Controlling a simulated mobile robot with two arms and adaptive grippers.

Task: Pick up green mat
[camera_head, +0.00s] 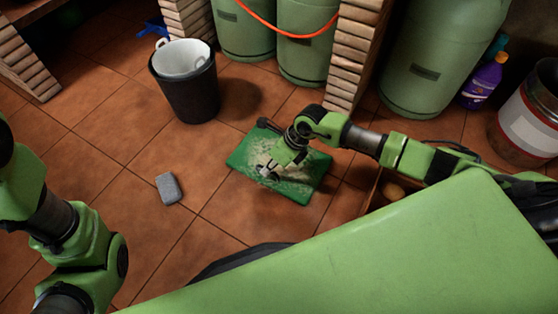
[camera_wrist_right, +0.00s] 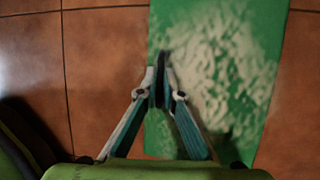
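The green mat (camera_head: 237,160), with pale blotches over its middle, lies flat on the tiled floor in the head view. It also fills much of the upper right of the wrist view (camera_wrist_right: 262,60). My right gripper (camera_head: 267,172) reaches down over the mat's left-middle part. In the wrist view its fingertips (camera_wrist_right: 160,85) are together near the mat's left edge, with dark pads between them. I see no part of the mat pinched there, and contact with it is unclear. My left arm shows at the left, but its gripper is out of view.
A grey sponge-like block (camera_head: 168,188) lies on the floor left of the mat. A black bucket (camera_head: 190,95) stands behind it. Green gas cylinders (camera_head: 308,55), a brick pillar (camera_head: 352,55), a purple bottle (camera_head: 482,80) and a large tin (camera_head: 528,118) stand farther back. Floor left of the mat is mostly clear.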

